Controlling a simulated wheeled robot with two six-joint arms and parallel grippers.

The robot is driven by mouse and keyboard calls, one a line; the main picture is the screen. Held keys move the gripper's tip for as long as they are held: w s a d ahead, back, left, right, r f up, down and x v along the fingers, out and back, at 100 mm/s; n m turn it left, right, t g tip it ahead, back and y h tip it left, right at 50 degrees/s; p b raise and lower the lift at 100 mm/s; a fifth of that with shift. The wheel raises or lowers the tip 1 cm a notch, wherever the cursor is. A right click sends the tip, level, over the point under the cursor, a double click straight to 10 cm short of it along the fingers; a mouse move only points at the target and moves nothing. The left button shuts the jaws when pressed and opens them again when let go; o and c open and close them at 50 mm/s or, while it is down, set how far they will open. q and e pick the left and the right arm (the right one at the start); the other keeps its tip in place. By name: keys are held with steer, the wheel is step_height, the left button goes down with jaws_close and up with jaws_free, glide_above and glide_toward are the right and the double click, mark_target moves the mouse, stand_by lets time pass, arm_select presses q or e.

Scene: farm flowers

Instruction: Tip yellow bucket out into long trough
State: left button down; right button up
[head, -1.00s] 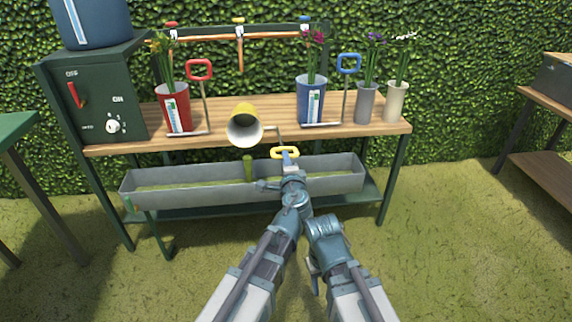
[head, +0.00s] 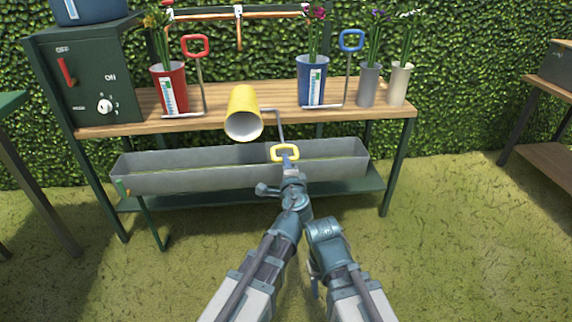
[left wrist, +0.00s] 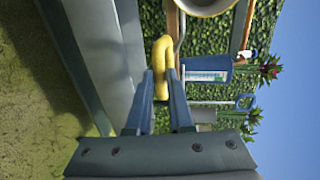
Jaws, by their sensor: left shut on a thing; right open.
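The yellow bucket (head: 243,100) hangs steeply tipped at the bench's front edge, its mouth facing down and forward above the long grey trough (head: 150,181). Its visible inside is pale grey, and nothing shows falling from it. A bent grey rod joins it to a yellow loop handle (head: 284,152). My left gripper (head: 287,160) is shut on this handle, which also shows between the fingers in the left wrist view (left wrist: 163,68). Part of the bucket's rim shows at that view's top. A thin greenish strip shows inside the trough. My right gripper (head: 315,288) is low, mostly hidden by its arm, and empty.
A red bucket (head: 171,92) and a blue bucket (head: 312,82) with flowers stand on the bench, with a grey vase (head: 369,85) and a cream vase (head: 398,86). A green control box (head: 88,80) stands at left. The grass in front is clear.

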arm_select(q)
steer(key=c, duration=0.8)
jaws_free()
steer(key=shift+s, duration=0.1)
